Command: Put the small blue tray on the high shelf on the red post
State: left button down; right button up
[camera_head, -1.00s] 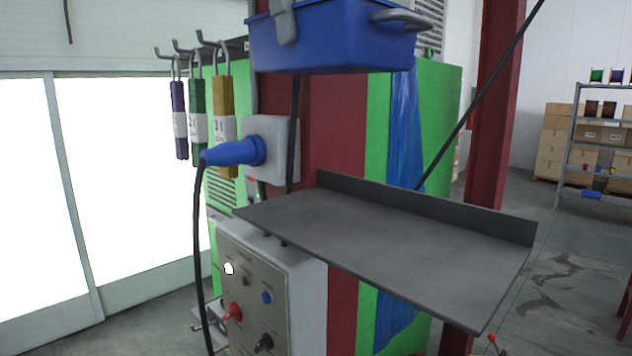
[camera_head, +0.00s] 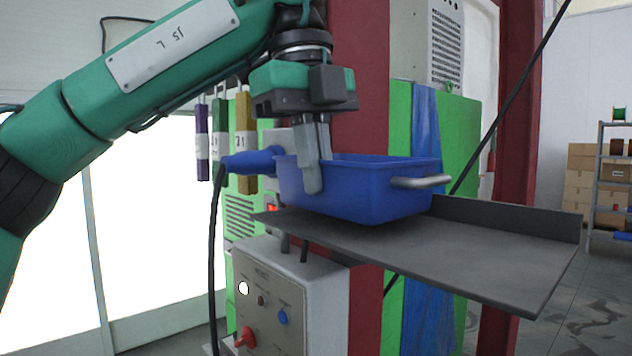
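The small blue tray (camera_head: 375,195) is upright over the left part of the dark grey shelf (camera_head: 480,258) on the red post (camera_head: 361,85). Its bottom is at or just above the shelf surface; I cannot tell if it touches. A grey handle (camera_head: 420,182) shows on its right end. My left gripper (camera_head: 314,180) comes down from above and is shut on the tray's left side, its fingers covering that part. The tray's left handle is hidden. My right gripper is not in view.
A blue plug (camera_head: 250,162) with a black cable is left of the tray. Hanging tags (camera_head: 219,140) are behind my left arm. A control box (camera_head: 290,300) is below the shelf. The shelf's right half is bare, with a raised back lip (camera_head: 510,218).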

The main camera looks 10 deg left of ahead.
pick_arm(q)
jog(key=shift+a+f, duration=0.1)
jog(key=shift+f, duration=0.5)
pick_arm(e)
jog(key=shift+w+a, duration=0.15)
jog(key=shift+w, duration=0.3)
pick_arm(q)
jog(key=shift+f, duration=0.2)
jog(key=c, duration=1.7)
grip_release()
